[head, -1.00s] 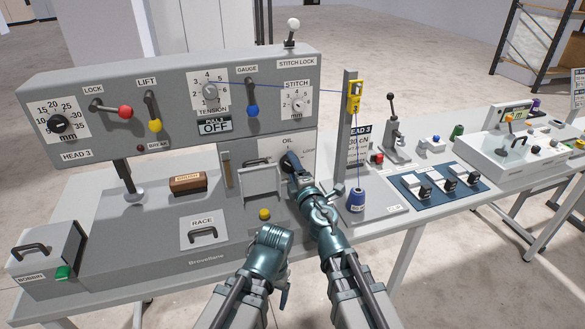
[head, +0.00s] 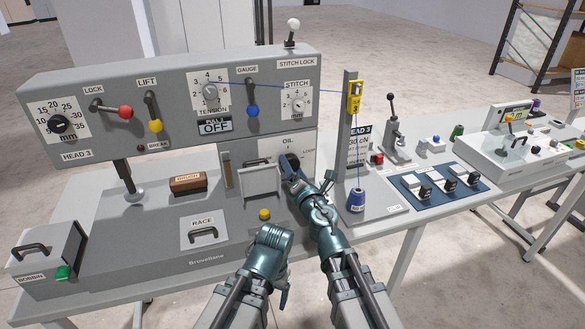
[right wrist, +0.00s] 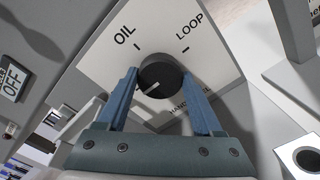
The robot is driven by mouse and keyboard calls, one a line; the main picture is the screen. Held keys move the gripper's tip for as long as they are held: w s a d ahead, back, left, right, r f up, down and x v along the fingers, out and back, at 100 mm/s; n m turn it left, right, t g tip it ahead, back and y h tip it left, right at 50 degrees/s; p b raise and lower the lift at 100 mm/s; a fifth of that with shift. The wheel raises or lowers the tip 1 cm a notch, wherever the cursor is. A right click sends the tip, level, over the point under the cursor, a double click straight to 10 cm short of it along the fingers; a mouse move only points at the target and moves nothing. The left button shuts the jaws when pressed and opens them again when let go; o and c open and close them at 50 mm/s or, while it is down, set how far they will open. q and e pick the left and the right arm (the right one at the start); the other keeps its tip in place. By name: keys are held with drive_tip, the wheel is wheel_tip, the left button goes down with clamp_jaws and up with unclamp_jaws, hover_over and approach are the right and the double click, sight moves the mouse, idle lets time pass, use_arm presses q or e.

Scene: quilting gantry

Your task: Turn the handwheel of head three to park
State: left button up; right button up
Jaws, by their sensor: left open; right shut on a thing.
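The handwheel of head three is a black round knob (right wrist: 160,77) on a white dial plate (right wrist: 205,55), with marks for OIL and LOOP. A white pointer line on the knob points to the lower left in the right wrist view. No park label is readable; my fingers cover part of the plate. My right gripper (right wrist: 165,88) is shut on the knob, one blue finger on each side. In the head view my right gripper (head: 290,166) hides most of the knob, below the OIL label. My left gripper (head: 284,298) is open and empty, low in front of the machine.
The head panel (head: 180,90) with levers and dials stands above.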

drive_tip(key=shift+s+n, duration=0.15)
drive_tip(key=shift+n, duration=0.15)
drive_tip(key=o, duration=1.4)
drive_tip(key=shift+c, duration=0.2)
